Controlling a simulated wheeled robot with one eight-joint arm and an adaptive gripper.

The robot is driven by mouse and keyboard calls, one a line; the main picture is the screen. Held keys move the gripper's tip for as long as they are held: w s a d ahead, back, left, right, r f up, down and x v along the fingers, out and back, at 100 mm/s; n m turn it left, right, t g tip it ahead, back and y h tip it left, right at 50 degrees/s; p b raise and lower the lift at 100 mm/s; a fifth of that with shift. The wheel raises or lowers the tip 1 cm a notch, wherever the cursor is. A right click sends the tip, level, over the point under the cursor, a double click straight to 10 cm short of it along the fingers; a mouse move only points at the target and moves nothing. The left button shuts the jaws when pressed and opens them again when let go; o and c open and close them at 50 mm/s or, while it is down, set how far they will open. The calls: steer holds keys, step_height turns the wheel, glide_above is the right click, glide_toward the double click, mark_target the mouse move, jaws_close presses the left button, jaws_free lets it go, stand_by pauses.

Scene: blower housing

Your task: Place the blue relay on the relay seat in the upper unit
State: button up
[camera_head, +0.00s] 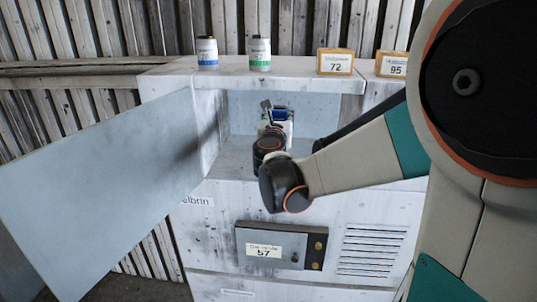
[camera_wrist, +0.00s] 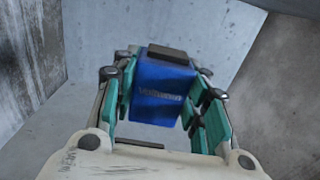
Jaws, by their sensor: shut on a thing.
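The blue relay (camera_wrist: 158,98) is between the teal fingers of my gripper (camera_wrist: 163,76) in the wrist view. It has a dark block on its top face and pale lettering on its side. My gripper is shut on it. In the head view, my gripper (camera_head: 274,114) is inside the open upper unit (camera_head: 232,108), near its back wall. Only a small bit of blue shows there, mostly hidden by my wrist. I cannot make out the relay seat for certain in either view, nor whether the relay touches anything.
The upper unit's door (camera_head: 110,190) stands open to the left. A blue-banded jar (camera_head: 207,53), a green-banded jar (camera_head: 260,54) and signs marked 72 (camera_head: 335,62) and 95 (camera_head: 392,65) stand on top. A panel marked 57 (camera_head: 280,246) and a vent (camera_head: 372,250) are below.

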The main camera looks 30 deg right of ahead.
step_height(320, 180, down, 5)
steer(key=shift+r, duration=0.2)
steer(key=shift+w+f, duration=0.2)
steer(key=shift+f, duration=0.45)
step_height(320, 180, down, 3)
steer(key=shift+s+r, duration=0.1)
steer(key=shift+f, duration=0.6)
steer(key=shift+r, duration=0.1)
steer(key=shift+f+b, duration=0.4)
steer(key=shift+f+b, duration=0.3)
steer(key=shift+b, duration=0.05)
